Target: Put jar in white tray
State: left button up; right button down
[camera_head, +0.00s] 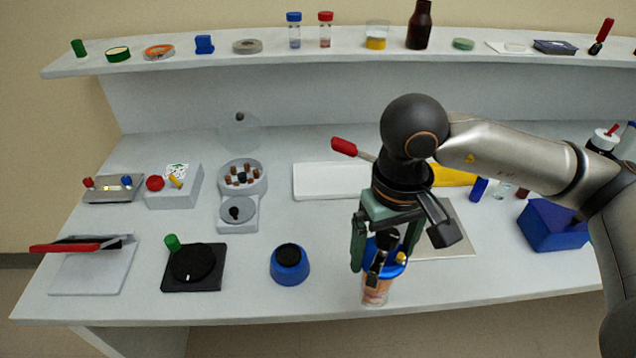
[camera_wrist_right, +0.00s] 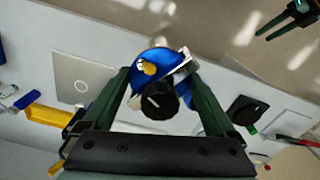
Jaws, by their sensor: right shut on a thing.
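The jar (camera_head: 375,292) is clear with orange-brown contents and a blue lid carrying a black knob and a yellow fitting. My right gripper (camera_head: 380,262) is shut on it near the counter's front edge. I cannot tell whether its base touches the counter. In the right wrist view the blue lid (camera_wrist_right: 150,62) shows between the fingers of my right gripper (camera_wrist_right: 163,85). The white tray (camera_head: 325,182) lies behind and left of the jar, its right end hidden by my arm. My left gripper (camera_wrist_right: 290,18) shows only at the wrist view's top right, partly cut off.
A grey plate (camera_head: 455,240) lies right of the gripper, and a yellow tray (camera_head: 452,176) is partly behind my arm. A blue pot with a black top (camera_head: 289,264) stands left of the jar. A red-handled tool (camera_head: 345,147) shows behind the white tray. A blue box (camera_head: 550,226) stands at right.

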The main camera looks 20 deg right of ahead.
aim_at(335, 181)
jog(key=j, duration=0.45)
jog(key=i+j, duration=0.15)
jog(key=j, duration=0.75)
jog(key=i+l, duration=0.15)
jog(key=l, duration=0.2)
jog(key=i+l, duration=0.2)
jog(key=l, duration=0.2)
jog(key=i+l, duration=0.15)
jog(key=l, duration=0.2)
